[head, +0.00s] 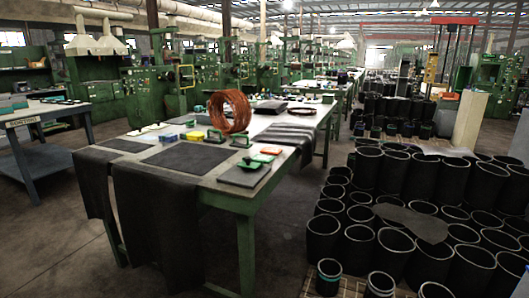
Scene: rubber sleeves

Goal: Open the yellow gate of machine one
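A small yellow frame (187,77), which looks like a gate, is on a green machine (150,88) at the back left, beyond the long work table. I cannot tell whether it is open or shut, or whether this machine is machine one, as no number is readable. Other green machines (285,72) stand in a row behind it, and a yellow part (430,68) shows on equipment at the back right. My gripper is not in view.
A long green-legged table (225,185) with black sheets and a copper-coloured coil (230,111) stands ahead. Many black rubber sleeves (375,246) crowd the right floor. A side table (45,112) stands at left. Bare floor (50,225) lies at the left front.

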